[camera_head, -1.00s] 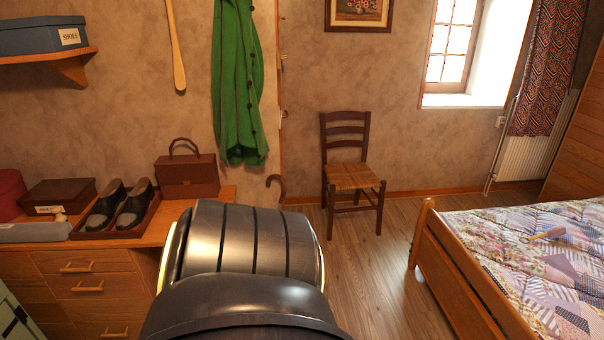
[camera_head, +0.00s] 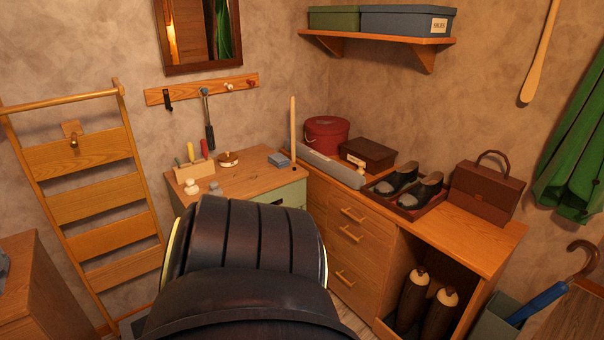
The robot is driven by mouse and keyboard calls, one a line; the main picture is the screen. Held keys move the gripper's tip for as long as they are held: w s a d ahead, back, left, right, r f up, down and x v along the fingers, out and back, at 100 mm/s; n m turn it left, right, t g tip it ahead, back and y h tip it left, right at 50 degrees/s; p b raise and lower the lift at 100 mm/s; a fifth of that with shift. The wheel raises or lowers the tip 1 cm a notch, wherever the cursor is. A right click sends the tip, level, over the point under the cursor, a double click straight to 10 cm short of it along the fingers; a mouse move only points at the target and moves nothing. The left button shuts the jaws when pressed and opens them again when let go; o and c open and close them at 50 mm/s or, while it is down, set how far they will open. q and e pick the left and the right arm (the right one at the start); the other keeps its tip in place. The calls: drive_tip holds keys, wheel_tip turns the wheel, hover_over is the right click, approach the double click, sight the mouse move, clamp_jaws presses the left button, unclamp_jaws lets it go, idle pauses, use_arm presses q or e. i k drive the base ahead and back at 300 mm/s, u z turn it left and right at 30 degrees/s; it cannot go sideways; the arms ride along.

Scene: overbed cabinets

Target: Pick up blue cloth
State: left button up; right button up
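A small folded blue-grey thing (camera_head: 279,160), which looks like the blue cloth, lies at the right back of the green cabinet's wooden top (camera_head: 245,182). It is too small to be sure that it is cloth. Neither of my grippers shows in the head view.
A wooden drawer unit (camera_head: 350,235) holds a grey roll (camera_head: 330,168), a red round box (camera_head: 326,134), a brown box (camera_head: 367,154), shoes (camera_head: 420,191) and a brown bag (camera_head: 486,190). A slatted wooden rack (camera_head: 90,185) leans at left. Brushes (camera_head: 192,153) stand on the green cabinet.

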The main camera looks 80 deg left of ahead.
sight(278, 160)
drive_tip(key=u, duration=2.8)
drive_tip(key=i, duration=0.5)
drive_tip(key=u, duration=0.6)
